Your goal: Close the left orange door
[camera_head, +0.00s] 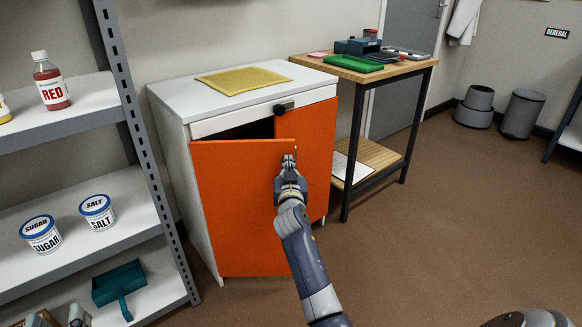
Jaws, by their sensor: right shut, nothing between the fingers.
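The left orange door (235,220) of the white cabinet is partly open, swung out at its right side. A dark gap shows above its top edge. My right gripper (289,161) is shut and empty at the upper right edge of this door, in front of it. Whether it touches the door I cannot tell. The right orange door (318,135) stands behind, flush with the cabinet front as far as it shows. My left gripper (60,317) shows only as two grey fingertips, apart, at the bottom left edge, far from the doors.
The white cabinet (168,150) has a yellow mat (243,79) and a black knob (284,107). A grey shelf with a red bottle (50,82), sugar and salt tubs, and a teal dustpan (118,285) stands left. A wooden table (400,70) stands right. The floor in front is clear.

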